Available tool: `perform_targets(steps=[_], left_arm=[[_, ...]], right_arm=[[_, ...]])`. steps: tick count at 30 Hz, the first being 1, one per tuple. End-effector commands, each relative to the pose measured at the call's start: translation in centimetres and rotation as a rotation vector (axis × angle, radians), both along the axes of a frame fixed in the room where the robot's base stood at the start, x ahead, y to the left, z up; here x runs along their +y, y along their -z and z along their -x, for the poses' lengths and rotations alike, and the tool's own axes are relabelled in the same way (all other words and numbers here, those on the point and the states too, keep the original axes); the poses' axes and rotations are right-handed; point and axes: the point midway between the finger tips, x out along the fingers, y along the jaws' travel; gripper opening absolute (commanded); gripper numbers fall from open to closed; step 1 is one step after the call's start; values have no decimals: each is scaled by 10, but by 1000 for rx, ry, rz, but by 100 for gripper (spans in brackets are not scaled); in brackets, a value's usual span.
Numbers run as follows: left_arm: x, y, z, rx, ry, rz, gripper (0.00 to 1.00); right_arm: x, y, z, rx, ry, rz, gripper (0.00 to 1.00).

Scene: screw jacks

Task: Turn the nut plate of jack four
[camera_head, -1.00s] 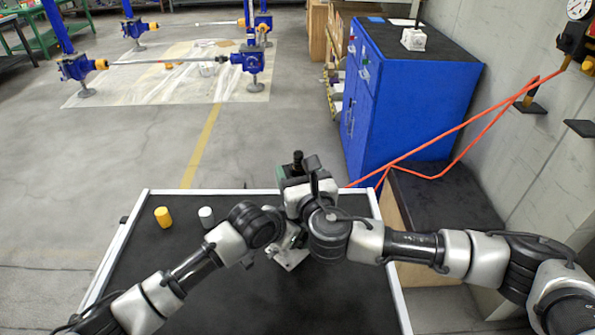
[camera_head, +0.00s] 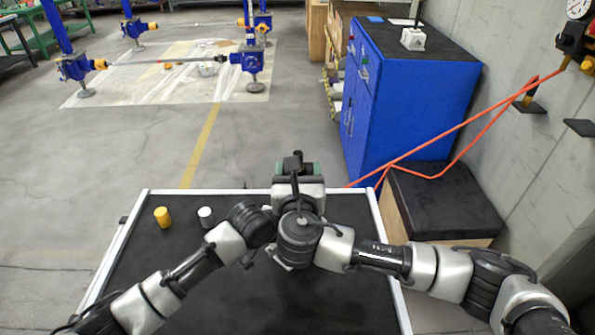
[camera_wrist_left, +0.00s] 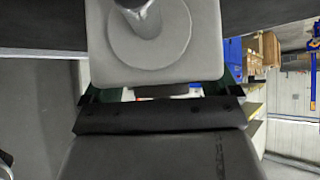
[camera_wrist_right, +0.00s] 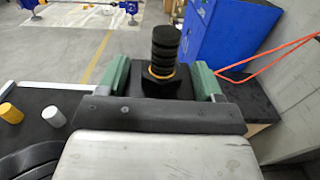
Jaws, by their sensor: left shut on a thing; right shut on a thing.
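A jack stands on the black worktop, mostly hidden by my arms in the head view. Its black threaded screw (camera_wrist_right: 164,50) rises from a dark nut plate (camera_wrist_right: 158,84) in the right wrist view. My right gripper (camera_wrist_right: 165,78) is shut on this nut plate, a green finger on each side.
A yellow cylinder (camera_head: 162,217) and a white cylinder (camera_head: 206,217) stand on the worktop (camera_head: 150,270) at left. A blue cabinet (camera_head: 415,95) bearing a grey-based piece (camera_head: 413,40) stands behind right. An orange cable (camera_head: 450,135) runs to the wall. The worktop's left part is mostly clear.

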Motion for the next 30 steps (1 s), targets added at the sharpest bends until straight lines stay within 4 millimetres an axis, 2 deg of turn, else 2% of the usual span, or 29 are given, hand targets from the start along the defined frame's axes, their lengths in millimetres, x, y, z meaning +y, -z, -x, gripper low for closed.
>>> perform_targets(steps=[2,3,8,16,20,23,30], left_arm=[[-3,-1,2,2,6,4,7],[-3,-1,2,2,6,4,7],[-3,-1,2,3,4,5,7],[-2,-1,2,5,3,5,7],[-2,-1,2,5,3,5,7],[-2,0,2,5,3,5,7],[-2,0,1,5,1,5,7]], right_arm=[[-1,-5,-1,-9,2,-4,42],[-1,-5,-1,-10,2,-4,67],[0,-3,-1,-7,0,-3,92],[0,-2,0,-3,-1,-2,92],[0,-1,9,-1,-3,-2,92],[1,-1,25,-1,-5,-3,92],[2,0,77,0,-5,-4,92]])
